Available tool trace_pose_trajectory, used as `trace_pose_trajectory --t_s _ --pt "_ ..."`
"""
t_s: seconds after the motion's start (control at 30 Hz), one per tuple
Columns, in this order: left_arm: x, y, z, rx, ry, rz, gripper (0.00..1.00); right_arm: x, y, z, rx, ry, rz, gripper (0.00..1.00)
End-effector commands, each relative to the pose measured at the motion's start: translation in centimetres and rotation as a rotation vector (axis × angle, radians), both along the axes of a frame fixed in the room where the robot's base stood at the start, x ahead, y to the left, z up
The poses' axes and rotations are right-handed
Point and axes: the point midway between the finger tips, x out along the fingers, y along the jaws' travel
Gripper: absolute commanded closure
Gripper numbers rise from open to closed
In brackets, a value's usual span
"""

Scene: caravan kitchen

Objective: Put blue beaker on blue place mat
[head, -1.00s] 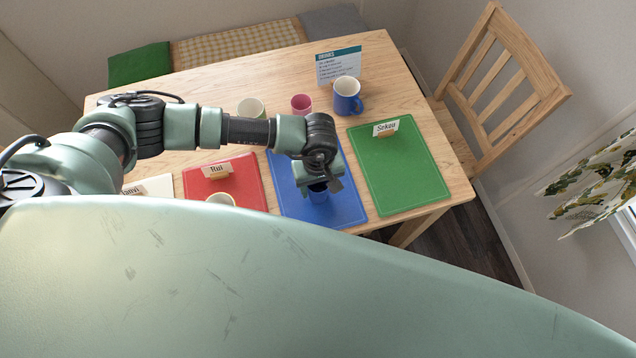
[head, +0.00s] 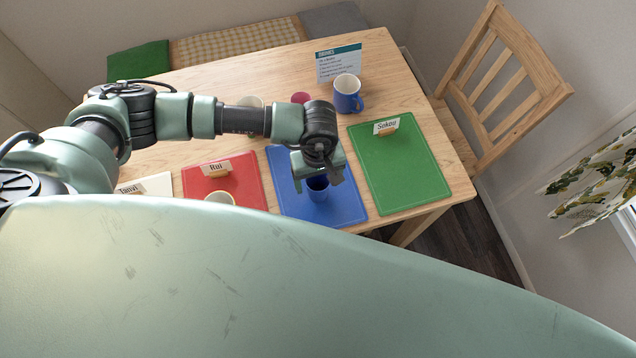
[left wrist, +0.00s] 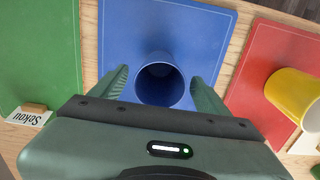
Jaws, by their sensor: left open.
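The blue beaker (head: 318,188) stands upright on the blue place mat (head: 345,209) in the head view. In the left wrist view the beaker (left wrist: 160,84) shows its open mouth, with the blue mat (left wrist: 201,32) around it. My left gripper (head: 320,176) is open just above the beaker. In the left wrist view its fingers (left wrist: 162,88) lie on either side of the beaker, with a gap at each side. My right gripper is not in view.
A red mat (head: 247,189) with a yellow cup (head: 220,198) is on the left, and a green mat (head: 402,170) on the right. A chair (head: 508,80) is at the right.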

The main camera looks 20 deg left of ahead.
Motion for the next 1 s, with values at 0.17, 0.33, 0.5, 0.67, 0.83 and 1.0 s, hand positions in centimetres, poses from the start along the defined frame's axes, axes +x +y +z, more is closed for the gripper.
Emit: trace_pose_trajectory --t_s 0.17,0.33,0.5,0.67,0.83,1.0 --pt "0.2 -0.1 3.8 -0.003 -0.006 -0.002 0.24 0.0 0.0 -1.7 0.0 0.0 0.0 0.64" --pt "0.1 0.0 7.0 -0.001 -0.006 -0.002 0.24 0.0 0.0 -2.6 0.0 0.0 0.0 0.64" --pt "0.1 0.0 8.9 -0.002 -0.003 0.0 0.24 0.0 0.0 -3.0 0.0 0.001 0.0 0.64" --pt "0.0 0.0 9.4 0.001 -0.001 0.0 0.24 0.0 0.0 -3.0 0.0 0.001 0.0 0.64" --pt "0.0 0.0 9.4 0.0 0.0 0.0 0.24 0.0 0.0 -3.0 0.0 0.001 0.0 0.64" --pt "0.0 0.0 9.4 0.0 0.0 0.0 0.24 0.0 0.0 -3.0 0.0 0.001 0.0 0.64"
